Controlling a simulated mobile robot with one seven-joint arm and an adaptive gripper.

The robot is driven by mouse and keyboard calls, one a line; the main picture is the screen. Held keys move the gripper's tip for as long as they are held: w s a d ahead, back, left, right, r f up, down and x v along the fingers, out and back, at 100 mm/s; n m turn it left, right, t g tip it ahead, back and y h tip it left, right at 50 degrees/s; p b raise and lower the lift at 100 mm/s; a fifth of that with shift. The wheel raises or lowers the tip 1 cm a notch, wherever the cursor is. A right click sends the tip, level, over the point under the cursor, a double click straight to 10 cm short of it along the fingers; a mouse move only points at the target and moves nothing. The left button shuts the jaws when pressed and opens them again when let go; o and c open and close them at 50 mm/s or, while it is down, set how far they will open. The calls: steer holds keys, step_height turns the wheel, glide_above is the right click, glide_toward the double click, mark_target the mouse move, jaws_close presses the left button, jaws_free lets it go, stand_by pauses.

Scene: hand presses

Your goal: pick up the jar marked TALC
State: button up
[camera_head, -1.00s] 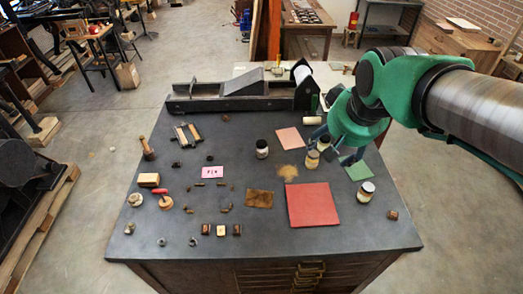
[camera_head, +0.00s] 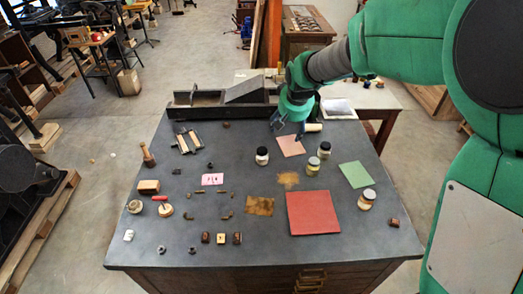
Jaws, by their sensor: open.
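Several small jars with lids stand upright on the dark table. One dark-lidded jar (camera_head: 262,157) is left of the pink square sheet. Another dark-lidded jar (camera_head: 324,151) stands right of that sheet, with a paler-lidded jar (camera_head: 313,166) just in front of it. A further jar (camera_head: 366,201) stands near the right edge. Their labels are too small to read, so I cannot tell which is marked TALC. My gripper (camera_head: 289,129) is open and empty, near the back of the table above the pink sheet (camera_head: 290,146), apart from all the jars.
A long dark press bed (camera_head: 205,104) lies along the table's back edge, behind my gripper. A red square (camera_head: 313,213), a green sheet (camera_head: 356,174) and brown patches lie flat. Small tools and blocks fill the left side.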

steer(key=w+a+f, duration=0.4)
steer(key=w+f, duration=0.3)
steer(key=f, duration=0.2)
glide_toward(263, 153)
steer(key=shift+w+f+n, duration=0.3)
steer(key=shift+w, duration=0.2)
steer(key=shift+f, duration=0.1)
steer(key=shift+x, duration=4.2)
steer(key=shift+s+a+f, duration=0.1)
steer(key=shift+f, duration=0.05)
steer(key=shift+x, duration=2.45)
steer(key=shift+s, duration=0.1)
steer(key=c, duration=1.3)
